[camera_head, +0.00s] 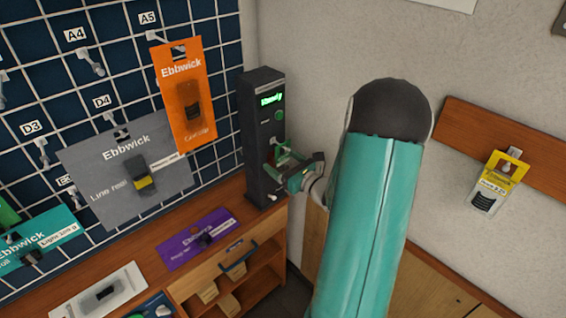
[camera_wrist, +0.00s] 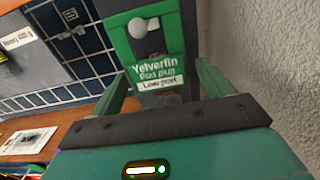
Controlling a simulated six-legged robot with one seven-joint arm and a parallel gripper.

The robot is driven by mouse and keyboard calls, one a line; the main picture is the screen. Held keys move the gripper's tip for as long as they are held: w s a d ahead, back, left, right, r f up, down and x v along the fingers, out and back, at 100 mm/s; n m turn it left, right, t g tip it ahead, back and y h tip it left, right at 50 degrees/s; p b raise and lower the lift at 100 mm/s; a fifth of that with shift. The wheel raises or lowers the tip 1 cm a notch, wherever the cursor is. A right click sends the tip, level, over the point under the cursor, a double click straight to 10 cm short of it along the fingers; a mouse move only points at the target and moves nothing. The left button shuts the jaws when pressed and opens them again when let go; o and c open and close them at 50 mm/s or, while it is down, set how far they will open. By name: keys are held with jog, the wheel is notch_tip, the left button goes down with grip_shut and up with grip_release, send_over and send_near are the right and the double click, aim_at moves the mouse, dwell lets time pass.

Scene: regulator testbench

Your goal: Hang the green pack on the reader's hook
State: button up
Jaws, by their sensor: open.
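The green pack (camera_wrist: 155,74), labelled "Yelverfin", is upright in the wrist view. A pale round-ended hook (camera_wrist: 139,27) shows within the opening in its upper part, so the pack appears to hang there. In the head view the pack (camera_head: 287,158) is small and partly hidden. The reader (camera_head: 262,90) is a tall dark column with a lit green display, standing at the bench's right end. My gripper (camera_wrist: 160,82) is open, with one finger on each side of the pack; in the head view it is in front of the reader's lower half (camera_head: 296,172).
A pegboard (camera_head: 120,60) on the left carries an orange pack (camera_head: 186,75), a grey pack (camera_head: 105,170) and a teal pack (camera_head: 40,243). A purple pack (camera_head: 180,243) and a white pack (camera_head: 75,298) lie on the bench. A yellow pack (camera_head: 506,165) hangs on the right wall rail.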

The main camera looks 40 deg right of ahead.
jog(key=s, duration=1.3)
jog(key=shift+s+d, duration=0.2)
jog(key=shift+s, duration=0.2)
jog(key=w+a+r+n+g+y, duration=0.1)
jog(key=a+r+n+g+y, duration=0.2)
jog(key=a+n, duration=0.45)
jog(key=a+r+n+g+y, duration=0.1)
jog(key=a+n+g+y, duration=0.3)
jog(key=a, duration=0.6)
jog(key=w+a+r+n+g+y, duration=0.1)
jog(key=a+r+n+g+y, duration=0.1)
jog(key=a+n+g, duration=0.45)
jog(key=s+a+r+n+h, duration=0.3)
jog(key=r+n+h, duration=0.1)
jog(key=n, duration=0.4)
jog(key=s+a+r+n+t+h, duration=0.1)
jog(key=s+a+r+n+h, duration=0.3)
jog(key=n, duration=0.5)
jog(key=shift+a+n+h, duration=0.25)
jog(key=shift+n+h, duration=0.05)
jog(key=shift+h, duration=0.5)
